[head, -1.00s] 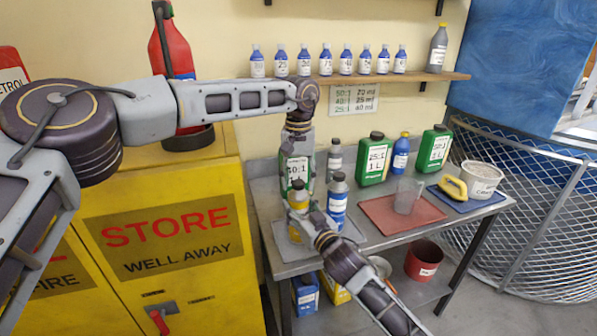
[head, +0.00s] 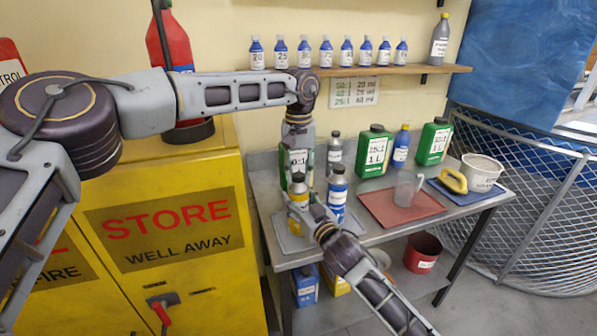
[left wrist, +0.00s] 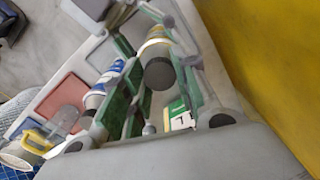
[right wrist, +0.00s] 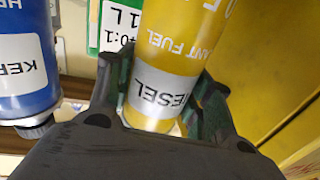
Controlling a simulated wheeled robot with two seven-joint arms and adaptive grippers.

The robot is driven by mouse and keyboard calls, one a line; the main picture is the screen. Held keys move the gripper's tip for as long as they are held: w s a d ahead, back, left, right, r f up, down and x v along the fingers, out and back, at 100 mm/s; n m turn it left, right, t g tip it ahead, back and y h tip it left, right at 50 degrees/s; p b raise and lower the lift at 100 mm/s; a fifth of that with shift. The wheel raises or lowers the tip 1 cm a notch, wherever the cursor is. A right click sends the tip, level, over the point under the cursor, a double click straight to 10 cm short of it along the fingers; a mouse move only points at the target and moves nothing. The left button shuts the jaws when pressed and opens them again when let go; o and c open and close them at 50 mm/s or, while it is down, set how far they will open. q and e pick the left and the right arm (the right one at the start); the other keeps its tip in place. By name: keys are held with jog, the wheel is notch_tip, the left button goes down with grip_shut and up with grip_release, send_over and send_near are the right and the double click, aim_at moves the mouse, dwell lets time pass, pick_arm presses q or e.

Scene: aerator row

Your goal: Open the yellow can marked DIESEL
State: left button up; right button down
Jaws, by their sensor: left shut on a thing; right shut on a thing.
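The yellow can marked DIESEL (head: 295,222) stands upright at the front left of the metal bench. In the right wrist view the can (right wrist: 165,75) shows its yellow body and grey DIESEL band between the fingers. My right gripper (head: 308,214) is shut on the can's body from the front. My left gripper (head: 298,172) reaches down from above and is shut on the can's dark cap. The left wrist view shows the dark cap (left wrist: 159,74) between the green finger pads. In the head view the grippers hide part of the can.
A blue can (head: 337,192) stands close to the right of the yellow can. A green 40:1 jug (right wrist: 112,25) is close behind. Farther right are a grey bottle (head: 334,150), a green 25:1 jug (head: 375,153), a red mat (head: 420,206) and a clear beaker (head: 408,188).

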pick_arm(q)
jog(key=n, duration=1.3)
jog(key=shift+n, duration=0.4)
jog(key=n, duration=2)
jog(key=shift+r, duration=0.1)
jog(key=n, duration=1.9)
jog(key=shift+w, duration=0.1)
